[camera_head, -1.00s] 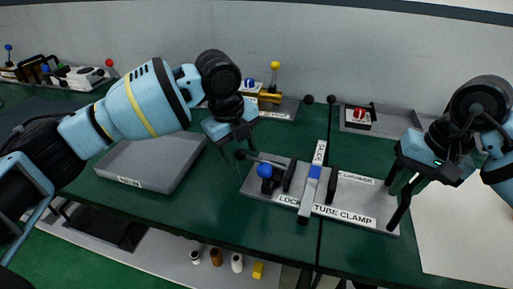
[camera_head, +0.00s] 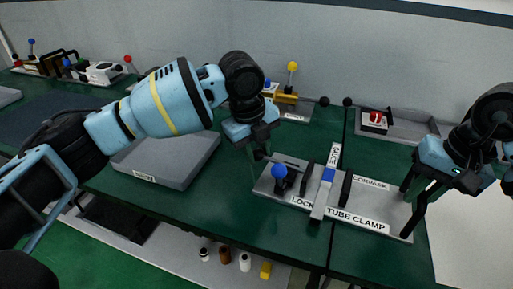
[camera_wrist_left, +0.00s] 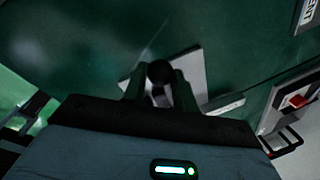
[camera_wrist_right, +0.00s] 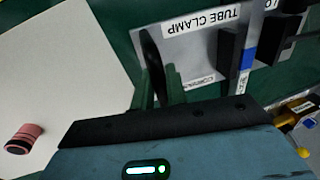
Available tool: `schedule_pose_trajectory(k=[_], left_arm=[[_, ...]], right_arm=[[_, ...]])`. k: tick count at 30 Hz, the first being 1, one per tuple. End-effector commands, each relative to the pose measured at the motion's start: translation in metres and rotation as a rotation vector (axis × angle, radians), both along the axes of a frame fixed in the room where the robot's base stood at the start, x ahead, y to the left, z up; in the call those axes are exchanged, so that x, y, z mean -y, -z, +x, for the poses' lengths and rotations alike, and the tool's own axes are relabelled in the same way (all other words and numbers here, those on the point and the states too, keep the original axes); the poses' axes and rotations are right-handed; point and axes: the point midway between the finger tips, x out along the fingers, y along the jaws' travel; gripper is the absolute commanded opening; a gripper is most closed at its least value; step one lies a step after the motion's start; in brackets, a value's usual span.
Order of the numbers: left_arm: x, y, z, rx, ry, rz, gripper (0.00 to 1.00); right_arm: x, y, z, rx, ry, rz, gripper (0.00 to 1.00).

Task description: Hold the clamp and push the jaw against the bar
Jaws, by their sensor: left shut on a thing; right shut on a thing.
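The tube clamp's grey base (camera_head: 385,222) lies on the green table, labelled TUBE CLAMP. A grey bar (camera_head: 319,207) with a blue band lies across it between two black jaws, a left jaw (camera_head: 306,180) and a right jaw (camera_head: 346,188). A narrow gap shows between left jaw and bar. A blue lock knob (camera_head: 279,171) stands at the left. My left gripper (camera_head: 258,154) is shut on the black ball knob (camera_wrist_left: 160,72) at the rod's left end. My right gripper (camera_head: 412,203) is shut on the black upright plate (camera_wrist_right: 152,60) at the base's right end.
A grey tray (camera_head: 170,158) lies to the left. Fixtures with a yellow knob (camera_head: 292,66) and a red button (camera_head: 375,117) stand behind. A white surface (camera_head: 470,220) is at the right. Several small items lie below the table's front edge.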

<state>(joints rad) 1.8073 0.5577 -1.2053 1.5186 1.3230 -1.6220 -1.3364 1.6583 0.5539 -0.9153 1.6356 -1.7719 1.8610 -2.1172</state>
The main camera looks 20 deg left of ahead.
Motion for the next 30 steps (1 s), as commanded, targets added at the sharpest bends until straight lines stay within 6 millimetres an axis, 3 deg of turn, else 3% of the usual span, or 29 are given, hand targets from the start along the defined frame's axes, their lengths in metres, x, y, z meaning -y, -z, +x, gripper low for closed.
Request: schedule_pose_trajectory(k=[3,7,18,19,21,24,30], left_arm=[[0.027,0.001,-0.002,0.001,0.009,-0.007,0.00],[0.044,0.001,-0.004,0.001,0.010,-0.006,0.00],[0.049,0.000,-0.004,0.002,0.007,-0.007,0.00],[0.049,0.000,-0.004,0.002,0.007,-0.007,0.30],[0.049,0.000,-0.004,0.002,0.007,-0.007,0.40],[0.048,0.000,-0.004,0.002,0.006,-0.006,0.50],[0.047,0.001,-0.004,0.000,0.005,-0.004,0.50]], right_arm=[[-0.003,0.006,-0.002,-0.012,-0.007,0.001,0.00],[-0.003,0.006,-0.002,-0.012,-0.008,0.001,0.00],[-0.003,0.006,-0.002,-0.012,-0.008,0.001,0.00],[-0.003,0.006,-0.002,-0.012,-0.008,0.001,0.00],[-0.003,0.006,-0.002,-0.011,-0.008,0.001,0.00],[-0.003,0.006,-0.002,-0.011,-0.008,0.001,0.00],[-0.003,0.006,-0.002,-0.011,-0.007,0.000,0.00]])
